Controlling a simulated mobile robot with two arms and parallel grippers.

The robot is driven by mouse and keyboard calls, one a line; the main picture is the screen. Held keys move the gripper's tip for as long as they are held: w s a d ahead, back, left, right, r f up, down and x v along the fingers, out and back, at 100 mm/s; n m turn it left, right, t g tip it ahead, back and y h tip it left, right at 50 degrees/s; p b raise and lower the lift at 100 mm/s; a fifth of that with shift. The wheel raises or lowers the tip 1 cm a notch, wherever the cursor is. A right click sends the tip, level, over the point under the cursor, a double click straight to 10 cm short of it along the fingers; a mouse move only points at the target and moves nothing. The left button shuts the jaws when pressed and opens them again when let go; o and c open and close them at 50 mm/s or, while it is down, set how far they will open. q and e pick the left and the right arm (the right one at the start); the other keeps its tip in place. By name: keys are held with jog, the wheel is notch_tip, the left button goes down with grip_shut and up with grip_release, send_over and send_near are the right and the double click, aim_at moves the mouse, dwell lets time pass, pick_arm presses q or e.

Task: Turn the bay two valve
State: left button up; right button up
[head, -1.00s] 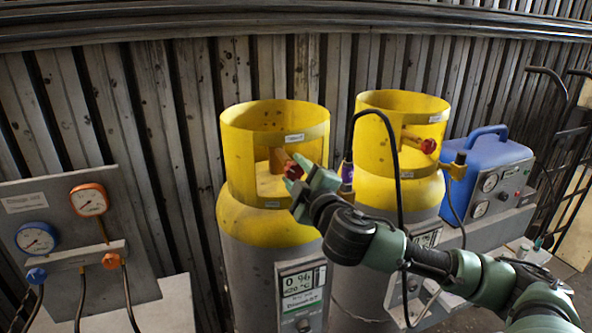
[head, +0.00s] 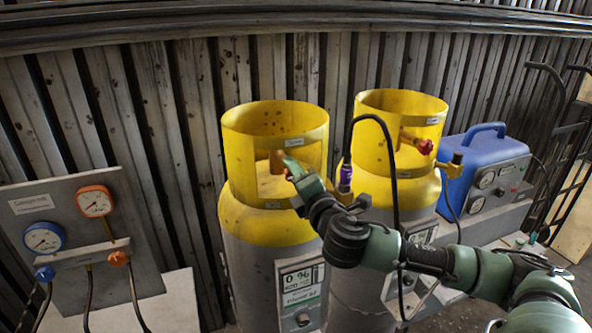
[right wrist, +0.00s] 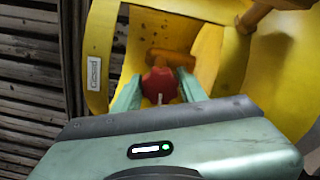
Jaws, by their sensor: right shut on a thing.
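Two grey cylinders with yellow collars stand side by side, the left cylinder (head: 262,225) and the right cylinder (head: 402,190). In the right wrist view a red star-shaped valve knob (right wrist: 160,84) sits on an orange-brown stem in a yellow collar opening. My right gripper (head: 290,168) reaches into the left cylinder's collar and is shut on this knob, one finger on each side. In the head view the gripper hides nearly all of the knob. The right cylinder's red knob (head: 424,146) is clear of the gripper. My left gripper is not in view.
A black hose (head: 398,200) with a purple fitting (head: 346,176) hangs close to my right arm. A display panel (head: 300,290) reading 0 % is on the left cylinder. A gauge board (head: 85,240) stands at left, a blue machine (head: 480,165) at right.

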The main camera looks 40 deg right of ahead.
jog(key=shift+n, duration=0.6)
jog(key=shift+f, duration=0.15)
jog(key=o, duration=1.4)
jog(key=shift+c, duration=0.2)
jog(key=b+v, duration=0.3)
jog(key=v, duration=0.5)
